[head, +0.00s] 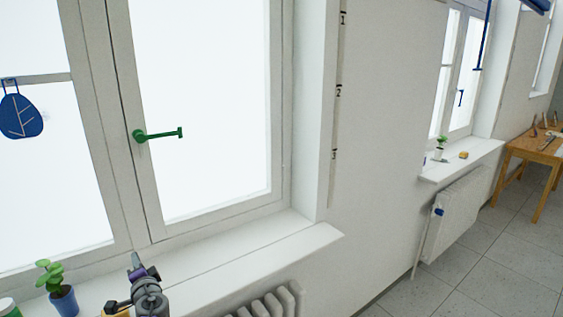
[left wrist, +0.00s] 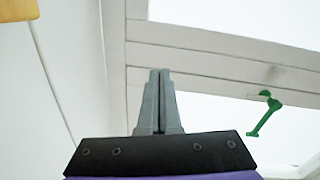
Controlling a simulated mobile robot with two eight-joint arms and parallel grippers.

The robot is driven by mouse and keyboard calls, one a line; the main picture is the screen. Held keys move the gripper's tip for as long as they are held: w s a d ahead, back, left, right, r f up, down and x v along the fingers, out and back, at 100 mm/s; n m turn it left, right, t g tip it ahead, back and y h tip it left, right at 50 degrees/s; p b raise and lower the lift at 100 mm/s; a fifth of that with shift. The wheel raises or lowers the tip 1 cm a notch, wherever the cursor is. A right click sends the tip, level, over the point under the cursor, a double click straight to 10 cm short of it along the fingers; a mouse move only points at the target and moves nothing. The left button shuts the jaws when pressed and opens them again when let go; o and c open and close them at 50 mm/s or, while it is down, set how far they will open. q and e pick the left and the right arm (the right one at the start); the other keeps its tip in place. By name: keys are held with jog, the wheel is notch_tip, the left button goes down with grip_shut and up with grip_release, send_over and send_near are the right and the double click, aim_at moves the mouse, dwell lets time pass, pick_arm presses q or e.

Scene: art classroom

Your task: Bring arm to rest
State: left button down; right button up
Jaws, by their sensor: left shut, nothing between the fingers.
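My left gripper (head: 135,260) rises from the bottom of the head view, in front of the white window sill. In the left wrist view its two grey fingers (left wrist: 159,85) are together with nothing between them. Past the fingers are the white window frame and a green window handle (left wrist: 264,115) to their right. The same green handle (head: 157,134) shows in the head view, on the window frame above my gripper, sticking out to the right. My gripper is apart from it. My right gripper is in neither view.
A blue pot with a green plant (head: 62,290) stands on the near sill (head: 245,257), left of my gripper. A radiator (head: 270,303) is below the sill. Farther right are a second sill (head: 475,160), another radiator (head: 452,215) and a wooden table (head: 537,152). Grey floor lies open at right.

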pick_arm(q)
jog(key=s+d+f+n+g+h, duration=0.2)
jog(key=s+d+f+h, duration=0.1)
jog(key=s+d, duration=0.5)
jog(key=s+d+f+n+g+h, duration=0.3)
jog(key=s+d, duration=0.6)
jog(key=s, duration=0.5)
jog(key=s+d+f+n+g+h, duration=0.3)
jog(key=s+d+f, duration=0.4)
jog(key=s, duration=0.4)
jog(key=shift+s+d+h, duration=0.15)
jog(key=shift+d+h, duration=0.55)
jog(key=shift+h, duration=0.1)
